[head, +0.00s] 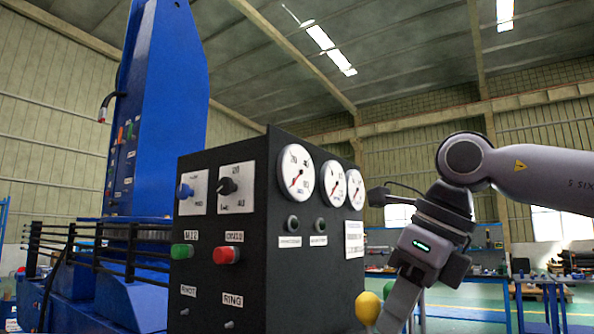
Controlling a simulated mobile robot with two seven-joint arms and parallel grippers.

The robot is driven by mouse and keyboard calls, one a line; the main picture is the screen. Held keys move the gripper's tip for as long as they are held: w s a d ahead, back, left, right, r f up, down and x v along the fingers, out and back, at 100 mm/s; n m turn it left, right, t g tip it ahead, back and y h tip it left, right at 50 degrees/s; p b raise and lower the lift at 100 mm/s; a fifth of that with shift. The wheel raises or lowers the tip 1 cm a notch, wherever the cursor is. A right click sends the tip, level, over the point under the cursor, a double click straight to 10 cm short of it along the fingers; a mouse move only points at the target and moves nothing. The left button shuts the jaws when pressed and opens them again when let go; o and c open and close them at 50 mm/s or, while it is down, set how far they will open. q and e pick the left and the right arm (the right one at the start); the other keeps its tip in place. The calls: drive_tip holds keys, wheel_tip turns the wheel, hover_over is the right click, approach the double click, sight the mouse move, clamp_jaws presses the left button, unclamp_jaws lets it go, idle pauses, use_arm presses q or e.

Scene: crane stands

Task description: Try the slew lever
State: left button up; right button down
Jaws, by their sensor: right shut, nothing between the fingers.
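A yellow ball knob (367,308) shows at the bottom edge, just right of the black control box. It looks like the top of a lever, but its shaft and any label are hidden or out of frame, so I cannot tell whether it is the slew lever. My right gripper (396,312) points down and left beside the knob, on its right. Its fingers look shut and empty, and their tips run to the bottom edge. I cannot tell whether they touch the knob. My left gripper is out of view.
The black control box (262,190) carries three white gauges, rotary switches, a green button (181,251) and a red button (227,255). A blue crane column (165,110) with black railings stands behind it on the left. Blue tables (548,279) stand far right.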

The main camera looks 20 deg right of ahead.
sight(368, 293)
drive_tip(key=shift+w+a+p, duration=0.45)
drive_tip(key=shift+w+p, duration=0.05)
drive_tip(key=shift+w, duration=0.2)
drive_tip(key=shift+w+a+r+p, duration=0.1)
drive_tip(key=shift+w+a+p, duration=0.3)
drive_tip(key=shift+w+p, duration=0.2)
drive_tip(key=shift+w+a+r+p, duration=0.1)
drive_tip(key=shift+w+a+p, duration=0.35)
drive_tip(key=shift+w, duration=0.1)
drive_tip(key=shift+r, duration=0.1)
idle(0.4)
